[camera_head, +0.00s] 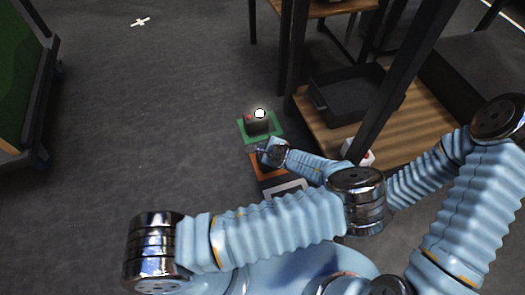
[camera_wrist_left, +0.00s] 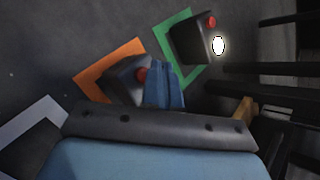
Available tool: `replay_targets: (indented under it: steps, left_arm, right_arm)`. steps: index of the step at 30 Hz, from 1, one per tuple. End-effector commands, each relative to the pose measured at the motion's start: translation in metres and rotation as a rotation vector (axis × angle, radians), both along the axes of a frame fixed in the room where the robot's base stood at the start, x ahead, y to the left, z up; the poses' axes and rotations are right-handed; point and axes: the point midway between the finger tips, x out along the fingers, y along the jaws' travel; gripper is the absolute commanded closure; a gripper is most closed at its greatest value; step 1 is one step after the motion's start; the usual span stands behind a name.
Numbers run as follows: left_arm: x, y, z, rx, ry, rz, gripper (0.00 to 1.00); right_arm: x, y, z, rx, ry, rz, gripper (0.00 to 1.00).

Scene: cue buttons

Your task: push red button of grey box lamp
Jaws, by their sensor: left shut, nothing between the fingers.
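A dark grey box (camera_head: 257,126) with a glowing white lamp (camera_head: 260,113) and a red button (camera_head: 248,117) stands on a green-edged mat (camera_head: 275,137). In the left wrist view this box (camera_wrist_left: 187,40) shows its red button (camera_wrist_left: 210,22) and lit lamp (camera_wrist_left: 218,46). A second dark box (camera_wrist_left: 122,82) with a red button (camera_wrist_left: 142,74) stands on an orange-edged mat (camera_wrist_left: 92,72). My left gripper (camera_head: 261,149) is shut and empty, near the orange-edged mat. In the wrist view its fingers (camera_wrist_left: 164,72) overlap the second box's right side; contact cannot be told. My right gripper is out of view.
A pale grey-edged mat (camera_head: 287,190) lies nearer me, partly hidden by my arm. A wooden shelf (camera_head: 315,128) with a black tray (camera_head: 350,92) and dark posts stands close on the right. The floor left of the mats is open.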

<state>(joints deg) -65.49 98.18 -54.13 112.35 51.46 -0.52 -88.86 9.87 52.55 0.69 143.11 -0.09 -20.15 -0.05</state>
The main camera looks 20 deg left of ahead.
Motion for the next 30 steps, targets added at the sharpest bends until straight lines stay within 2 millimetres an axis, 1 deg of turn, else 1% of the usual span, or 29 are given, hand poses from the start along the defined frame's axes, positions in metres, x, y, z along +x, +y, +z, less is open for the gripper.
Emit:
replay_targets:
  steps: [13,21,30]
  left_arm:
    - [0.0000,0.0000,-0.0002,0.000,0.000,0.000,1.00]
    - [0.0000,0.0001,-0.0092,0.001,0.001,-0.001,1.00]
    - [0.0000,0.0000,-0.0089,0.000,0.000,0.000,1.00]
  right_arm:
    - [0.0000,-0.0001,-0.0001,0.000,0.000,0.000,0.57]
    - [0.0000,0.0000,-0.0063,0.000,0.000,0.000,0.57]
    - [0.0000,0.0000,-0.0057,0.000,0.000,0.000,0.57]
